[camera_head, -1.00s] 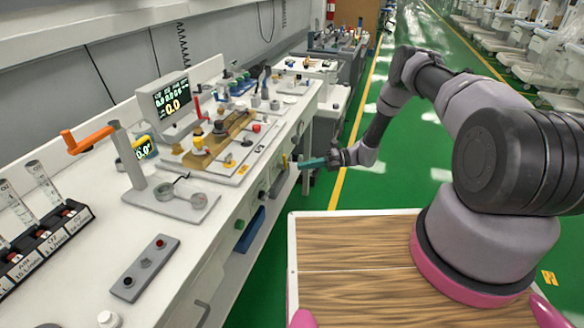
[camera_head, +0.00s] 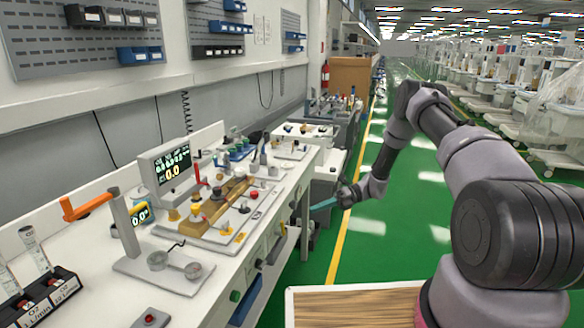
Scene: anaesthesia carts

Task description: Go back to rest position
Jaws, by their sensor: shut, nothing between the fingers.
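My gripper (camera_head: 322,205) is out in front of the bench's right edge, over the green floor. Its teal fingers are together and hold nothing. My arm reaches forward from the lower right and bends down at the far end. The white workbench (camera_head: 95,255) runs along the left. The gripper appears just off the bench's front side; the exact gap is hard to tell.
On the bench are a monitor (camera_head: 165,170), an orange-handled stand (camera_head: 125,222), a brass-coloured block (camera_head: 220,200) and flow tubes (camera_head: 36,248). Carts (camera_head: 560,115) stand far right. The green floor aisle (camera_head: 400,220) between is clear.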

